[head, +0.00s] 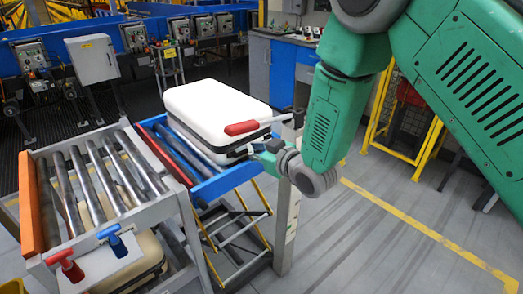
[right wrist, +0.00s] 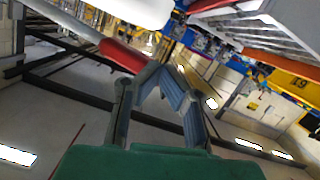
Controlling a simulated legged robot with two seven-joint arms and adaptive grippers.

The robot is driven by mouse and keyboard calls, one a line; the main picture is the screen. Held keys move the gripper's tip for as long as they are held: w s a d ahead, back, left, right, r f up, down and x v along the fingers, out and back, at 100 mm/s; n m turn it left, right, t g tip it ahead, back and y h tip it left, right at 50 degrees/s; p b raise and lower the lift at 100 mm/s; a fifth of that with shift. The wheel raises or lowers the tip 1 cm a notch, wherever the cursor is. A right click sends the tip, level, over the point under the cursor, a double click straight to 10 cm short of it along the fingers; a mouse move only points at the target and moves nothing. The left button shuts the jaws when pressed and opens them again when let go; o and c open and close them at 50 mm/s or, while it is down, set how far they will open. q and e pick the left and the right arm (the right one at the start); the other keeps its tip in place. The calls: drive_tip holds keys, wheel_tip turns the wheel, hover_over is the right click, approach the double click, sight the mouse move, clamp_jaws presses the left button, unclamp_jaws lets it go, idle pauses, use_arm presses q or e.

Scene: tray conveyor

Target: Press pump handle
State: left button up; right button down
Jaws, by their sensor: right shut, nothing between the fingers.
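The red pump handle (head: 241,128) sits on a grey bar at the front side of the white case, at the conveyor's end. It also shows in the right wrist view (right wrist: 122,55), just left of my fingertips. My right gripper (head: 258,147) is just below and to the right of the red handle in the head view. In the right wrist view its fingers (right wrist: 157,72) converge at the tips, shut with nothing between them. Whether the fingers touch the handle I cannot tell. My left gripper is not in view.
The white case (head: 215,108) lies on the blue-framed roller conveyor (head: 222,184). A grey roller stand (head: 180,196) is at left, with a small red handle (head: 66,262) and a blue one (head: 112,238) on its front. A yellow-railed step stands below.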

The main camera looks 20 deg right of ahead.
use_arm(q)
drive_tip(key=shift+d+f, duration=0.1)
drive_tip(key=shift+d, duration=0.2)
use_arm(e)
drive_tip(key=v, duration=0.3)
drive_tip(key=shift+s+d+r, duration=0.1)
drive_tip(key=shift+d+r, duration=0.05)
drive_tip(key=shift+d, duration=0.25)
drive_tip(key=shift+a, duration=0.1)
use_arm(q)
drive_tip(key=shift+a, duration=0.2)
use_arm(e)
drive_tip(key=shift+a+r, duration=0.1)
drive_tip(key=shift+a, duration=0.1)
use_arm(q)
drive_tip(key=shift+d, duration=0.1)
use_arm(e)
drive_tip(key=shift+d, duration=0.15)
